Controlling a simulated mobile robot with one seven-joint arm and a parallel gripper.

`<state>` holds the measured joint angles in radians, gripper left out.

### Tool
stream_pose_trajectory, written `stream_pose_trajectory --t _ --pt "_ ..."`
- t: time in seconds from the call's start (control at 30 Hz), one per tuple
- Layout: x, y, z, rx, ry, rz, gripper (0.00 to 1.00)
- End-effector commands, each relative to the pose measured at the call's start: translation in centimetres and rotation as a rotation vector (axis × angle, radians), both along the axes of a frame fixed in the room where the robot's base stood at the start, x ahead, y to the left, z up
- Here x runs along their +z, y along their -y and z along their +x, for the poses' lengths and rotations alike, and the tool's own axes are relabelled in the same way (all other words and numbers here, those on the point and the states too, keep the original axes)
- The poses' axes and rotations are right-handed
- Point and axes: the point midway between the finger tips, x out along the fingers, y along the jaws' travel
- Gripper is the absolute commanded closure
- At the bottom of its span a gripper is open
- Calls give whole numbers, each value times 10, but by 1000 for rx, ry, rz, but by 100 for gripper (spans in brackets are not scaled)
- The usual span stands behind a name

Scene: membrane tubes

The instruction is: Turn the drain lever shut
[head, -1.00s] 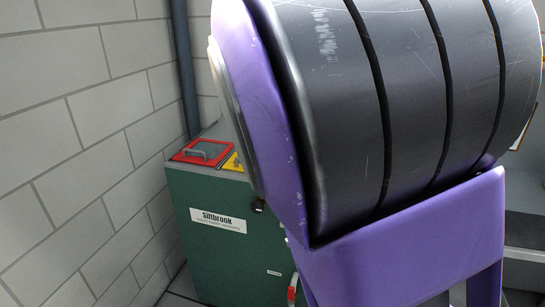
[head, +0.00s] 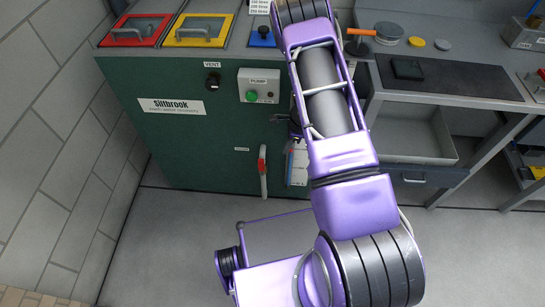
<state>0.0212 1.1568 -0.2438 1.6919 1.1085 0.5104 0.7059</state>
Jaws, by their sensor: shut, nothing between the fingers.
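The drain lever (head: 262,160) shows in the head view on the front of the green cabinet (head: 190,140), low and near its right side. It has a red upper part and a pale lower part, and it stands about upright. A small label above and left of it is too small to read. My purple arm rises just right of the lever, with a gap between them in the picture.
Red (head: 137,31) and yellow (head: 199,31) framed lids are on top. A grey workbench (head: 450,80) stands right. Floor left of my arm is clear.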

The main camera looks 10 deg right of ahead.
Motion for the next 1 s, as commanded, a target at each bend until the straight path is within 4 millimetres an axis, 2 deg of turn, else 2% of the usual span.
stream_pose_trajectory --t 0.23,0.6,0.8,1.0 --pt "-29 -3 -2 -26 -16 17 100" --pt "-105 -21 4 -23 -13 14 100" --pt "-100 -49 14 -21 -11 13 100" --pt "-100 -58 17 -24 -11 14 100"
